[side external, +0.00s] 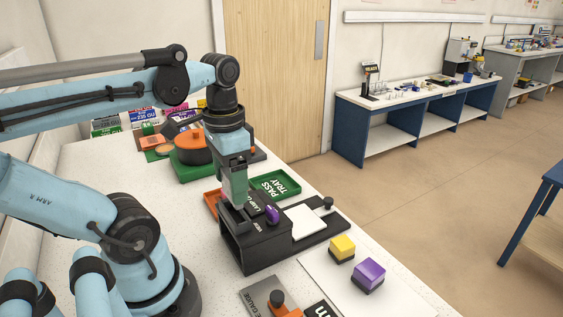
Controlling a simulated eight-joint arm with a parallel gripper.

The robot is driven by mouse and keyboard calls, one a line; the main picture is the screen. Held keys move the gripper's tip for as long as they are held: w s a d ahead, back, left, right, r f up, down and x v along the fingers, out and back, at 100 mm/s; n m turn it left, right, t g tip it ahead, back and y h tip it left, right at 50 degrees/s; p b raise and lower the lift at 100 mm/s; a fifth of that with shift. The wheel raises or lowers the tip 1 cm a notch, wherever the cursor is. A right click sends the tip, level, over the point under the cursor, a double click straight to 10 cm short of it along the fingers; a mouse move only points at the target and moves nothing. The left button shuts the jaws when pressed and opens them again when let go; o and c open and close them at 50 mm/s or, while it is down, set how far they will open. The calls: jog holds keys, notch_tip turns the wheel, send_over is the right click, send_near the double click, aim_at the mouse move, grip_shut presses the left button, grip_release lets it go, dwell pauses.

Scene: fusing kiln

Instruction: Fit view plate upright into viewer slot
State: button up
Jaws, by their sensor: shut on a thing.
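The viewer (262,247) is a black box near the middle of the side external view, with white lettering and a purple knob on its top. My gripper (233,212) points straight down over the left part of the viewer's top, with its fingertips at or just above it. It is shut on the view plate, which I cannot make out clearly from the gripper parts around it. The slot is hidden under my gripper, so I cannot tell whether the plate's lower edge is inside it.
A green pass tray (293,190) lies behind the viewer, and an orange tray (210,200) sits close behind my gripper. A white square pad (305,222) is at the viewer's right. Yellow (342,247) and purple (369,272) blocks stand in front right.

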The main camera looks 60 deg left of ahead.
jog(key=shift+f, duration=0.75)
jog(key=shift+f, duration=1.5)
dwell(0.8)
jog(key=o, duration=1.1)
jog(key=shift+c, duration=0.2)
notch_tip(320, 180, up, 12)
jog(key=w+d+f+t, duration=0.6)
jog(key=w+f+t, duration=0.1)
jog(key=w+f, duration=0.3)
jog(key=shift+w, duration=0.15)
